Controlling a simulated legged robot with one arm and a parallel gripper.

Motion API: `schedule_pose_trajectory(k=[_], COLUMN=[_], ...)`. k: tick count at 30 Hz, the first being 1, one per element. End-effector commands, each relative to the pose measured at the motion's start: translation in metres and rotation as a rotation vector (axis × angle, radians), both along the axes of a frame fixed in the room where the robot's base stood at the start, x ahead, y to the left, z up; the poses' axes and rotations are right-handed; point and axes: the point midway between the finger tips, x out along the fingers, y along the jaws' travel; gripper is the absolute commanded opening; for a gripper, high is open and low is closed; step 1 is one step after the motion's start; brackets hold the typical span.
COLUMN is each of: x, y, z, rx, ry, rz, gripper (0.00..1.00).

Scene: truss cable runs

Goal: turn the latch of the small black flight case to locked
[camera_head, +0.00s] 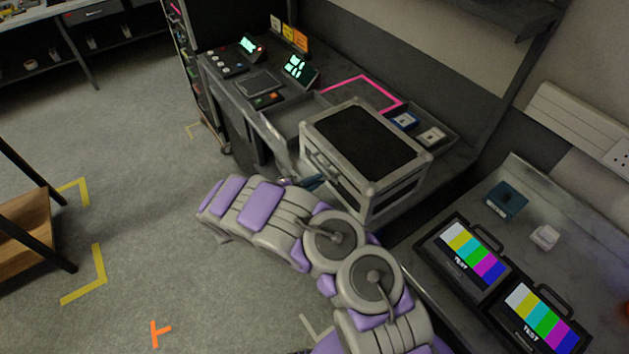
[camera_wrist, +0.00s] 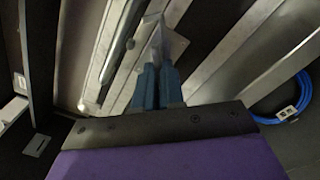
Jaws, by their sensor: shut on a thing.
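The small black flight case (camera_head: 365,143) with silver edges and corners stands on the grey desk in the head view. Its front face carries a long pale handle or bar. My gripper (camera_head: 318,181) is at this front face, low and to the left. In the wrist view my gripper's two blue-grey fingers (camera_wrist: 158,72) are close together on a small grey metal piece, which looks like the latch (camera_wrist: 157,42). The fingers cover part of it, and its exact angle is hard to tell. The silver case edges run diagonally beside the fingers.
Behind the case are a pink-outlined area (camera_head: 362,90), lit panels (camera_head: 299,69) and a tray with small blue and white boxes (camera_head: 405,121). Two test-pattern monitors (camera_head: 466,256) lie to the right. A blue cable coil (camera_wrist: 283,115) shows in the wrist view. Floor at left is open.

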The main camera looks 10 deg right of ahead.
Motion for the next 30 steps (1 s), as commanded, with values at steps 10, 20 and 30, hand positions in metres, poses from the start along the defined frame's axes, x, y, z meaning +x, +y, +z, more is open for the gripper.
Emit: schedule_pose_trajectory(k=[10, 20, 30], x=[-0.0015, -0.0013, -0.0005], y=[-0.0008, -0.0007, -0.0002], z=[-0.0022, -0.0015, -0.0012], rx=[-0.121, -0.232, -0.305], ry=[0.307, 0.572, 0.745], rz=[-0.003, -0.001, 0.0], gripper=[0.0, 0.0, 0.0])
